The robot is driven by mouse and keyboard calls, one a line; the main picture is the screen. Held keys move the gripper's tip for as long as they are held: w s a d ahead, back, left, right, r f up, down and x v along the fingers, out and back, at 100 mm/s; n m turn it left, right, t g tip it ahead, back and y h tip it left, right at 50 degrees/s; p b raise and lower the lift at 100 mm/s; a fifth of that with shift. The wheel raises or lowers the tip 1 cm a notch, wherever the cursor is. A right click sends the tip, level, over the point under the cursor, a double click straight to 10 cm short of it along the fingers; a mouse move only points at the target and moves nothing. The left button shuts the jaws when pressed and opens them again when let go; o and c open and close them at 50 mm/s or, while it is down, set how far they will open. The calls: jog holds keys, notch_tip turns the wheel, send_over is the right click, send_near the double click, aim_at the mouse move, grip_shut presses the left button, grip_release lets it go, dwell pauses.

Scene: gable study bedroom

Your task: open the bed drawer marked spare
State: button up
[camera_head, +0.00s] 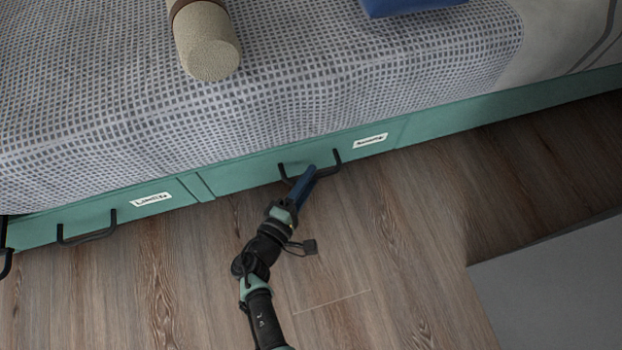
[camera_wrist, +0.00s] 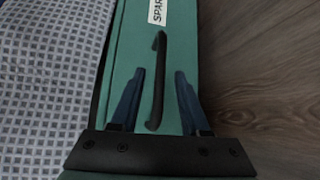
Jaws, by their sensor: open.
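The green bed drawer with the label starting "SPAR" (camera_wrist: 172,12) shows in the wrist view. It looks shut, its front level with the bed base. Its black bar handle (camera_wrist: 157,85) lies between the two blue fingers of my gripper (camera_wrist: 159,75), which are apart, one on each side of it. I cannot tell whether either finger touches it. In the head view, my gripper (camera_head: 308,178) is at the handle (camera_head: 337,160) of the right-hand drawer (camera_head: 262,172); its label (camera_head: 370,140) is too blurred there to read well. The fingers partly hide the handle.
A second green drawer (camera_head: 90,222) with a label and a black handle (camera_head: 86,236) is to the left. The patterned bedcover (camera_head: 290,80) hangs above the drawers. Wooden floor (camera_head: 390,250) in front is clear, with a grey surface (camera_head: 560,290) at lower right.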

jog(key=shift+w+d+f, duration=0.1)
jog(key=shift+w+d, duration=0.2)
jog(key=shift+w, duration=0.25)
grip_shut()
dwell(1.1)
